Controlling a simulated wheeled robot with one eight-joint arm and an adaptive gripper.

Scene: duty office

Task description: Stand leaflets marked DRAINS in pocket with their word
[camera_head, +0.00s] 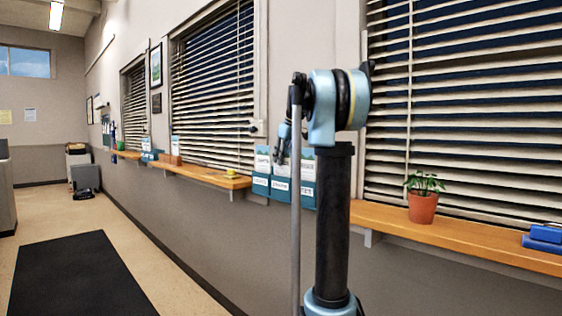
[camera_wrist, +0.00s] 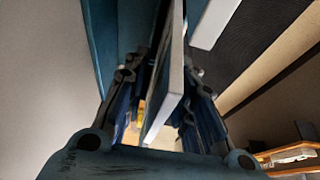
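A teal leaflet rack (camera_head: 262,185) hangs on the wall between the two right windows. Its pockets hold pale leaflets (camera_head: 281,170) and carry white word labels too small to read surely. My black arm column covers part of its right side. My gripper (camera_head: 282,158) points down just in front of or above the rack. In the wrist view my gripper (camera_wrist: 168,75) has a finger on each side of a thin, pale-edged card (camera_wrist: 177,75). It lies near the right finger; whether both fingers press on it is unclear. Its word is not visible.
A wooden ledge (camera_head: 480,235) runs right of the rack with a potted plant (camera_head: 422,206) and blue binders (camera_head: 546,238). A left ledge (camera_head: 205,174) holds a small yellow item (camera_head: 232,173). A black mat (camera_head: 80,275) lies on the open floor.

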